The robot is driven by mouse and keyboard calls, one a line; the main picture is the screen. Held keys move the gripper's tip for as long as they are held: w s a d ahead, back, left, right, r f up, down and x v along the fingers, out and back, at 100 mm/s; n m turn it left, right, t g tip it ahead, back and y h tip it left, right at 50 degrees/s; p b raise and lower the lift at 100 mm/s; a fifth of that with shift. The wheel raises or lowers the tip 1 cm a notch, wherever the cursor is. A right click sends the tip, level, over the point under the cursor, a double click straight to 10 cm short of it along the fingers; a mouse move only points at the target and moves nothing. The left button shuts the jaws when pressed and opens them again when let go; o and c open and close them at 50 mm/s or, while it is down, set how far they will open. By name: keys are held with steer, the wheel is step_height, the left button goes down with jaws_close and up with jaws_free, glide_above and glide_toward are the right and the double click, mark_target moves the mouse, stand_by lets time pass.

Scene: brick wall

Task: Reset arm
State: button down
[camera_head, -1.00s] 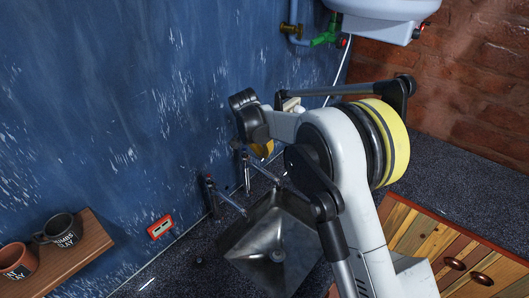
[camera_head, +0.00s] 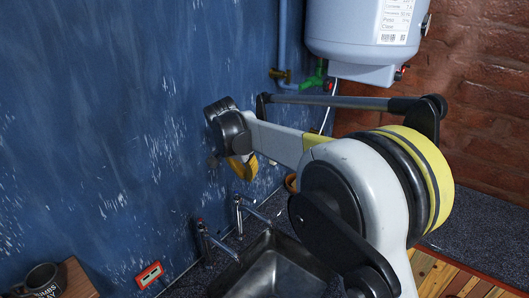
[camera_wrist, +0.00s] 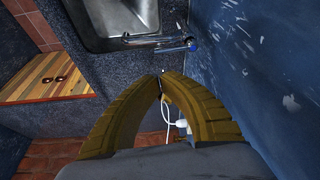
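My gripper (camera_head: 243,168) is at the end of my raised arm, close to the blue wall and above the taps in the head view. In the wrist view, its two ridged yellow-brown fingers (camera_wrist: 160,78) arch together and their tips meet. No object is held between the tips. A white cable shows through the gap behind the tips, farther off.
A metal sink (camera_head: 275,268) with two taps (camera_head: 240,215) lies below my arm. A grey-white boiler (camera_head: 365,38) hangs at the upper right. A shelf (camera_head: 78,280) with a dark mug (camera_head: 42,279) is at lower left.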

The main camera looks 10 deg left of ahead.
steer(key=s+d+n+t+y+b, duration=0.1)
steer(key=s+d+b, duration=0.45)
steer(key=d, duration=0.55)
steer(key=s+d+n+b, duration=0.1)
steer(key=s+d+b, duration=0.3)
steer(key=s+d, duration=0.45)
steer(key=s+d+f+n+t+b, duration=0.2)
steer(key=s+d+f+b, duration=0.7)
steer(key=s+d+f, duration=0.4)
steer(key=s+f, duration=0.1)
steer(key=s, duration=0.3)
steer(key=shift+s+d+f+n+y, duration=0.2)
steer(key=shift+d+f+n+y, duration=0.1)
steer(key=shift+d+n, duration=0.1)
